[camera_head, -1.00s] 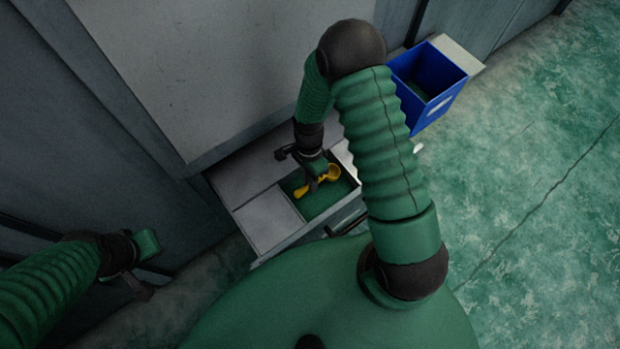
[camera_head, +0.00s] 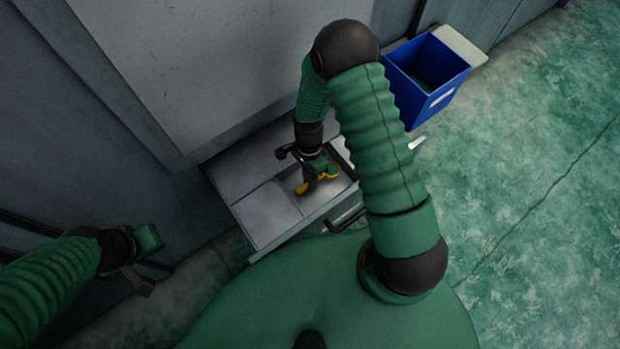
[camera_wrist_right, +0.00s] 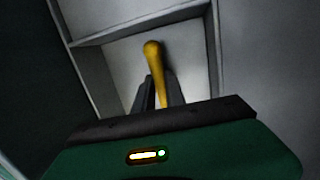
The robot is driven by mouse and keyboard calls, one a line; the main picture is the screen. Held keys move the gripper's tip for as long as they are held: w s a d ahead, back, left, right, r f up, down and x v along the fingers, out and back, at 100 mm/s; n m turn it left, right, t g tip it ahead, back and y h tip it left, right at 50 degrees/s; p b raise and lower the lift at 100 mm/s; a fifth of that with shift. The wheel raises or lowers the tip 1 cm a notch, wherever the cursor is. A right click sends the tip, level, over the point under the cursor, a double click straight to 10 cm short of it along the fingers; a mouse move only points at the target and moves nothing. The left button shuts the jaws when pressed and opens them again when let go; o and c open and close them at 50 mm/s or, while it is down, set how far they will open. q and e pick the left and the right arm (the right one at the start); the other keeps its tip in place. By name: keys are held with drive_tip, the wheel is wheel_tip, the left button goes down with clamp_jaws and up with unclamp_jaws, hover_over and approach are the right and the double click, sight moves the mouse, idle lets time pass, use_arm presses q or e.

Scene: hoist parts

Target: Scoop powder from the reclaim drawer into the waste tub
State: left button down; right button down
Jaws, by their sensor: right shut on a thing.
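The yellow scoop (camera_head: 332,173) is in my right gripper (camera_head: 314,180), which is shut on its handle over the open reclaim drawer (camera_head: 263,215). The wrist view shows the handle (camera_wrist_right: 153,62) between the fingers (camera_wrist_right: 158,92) and a bare grey drawer compartment (camera_wrist_right: 193,70) below. Green shows at the scoop's bowl, but I cannot tell whether it is powder or part of my gripper. The blue waste tub (camera_head: 436,104) stands right of the drawer, with a dark greenish patch inside. My left gripper (camera_head: 142,284) hangs at the lower left, its fingers unclear.
A large grey cabinet panel (camera_head: 235,60) rises behind the drawer. A pale flap or ledge (camera_head: 460,46) is at the tub's back right. The green mottled floor (camera_head: 540,200) to the right is clear.

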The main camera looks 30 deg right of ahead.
idle(0.4)
drive_tip(key=s+a+p+v, duration=0.1)
drive_tip(key=s+p+v, duration=0.1)
drive_tip(key=p+v, duration=0.8)
drive_tip(key=shift+r, duration=0.3)
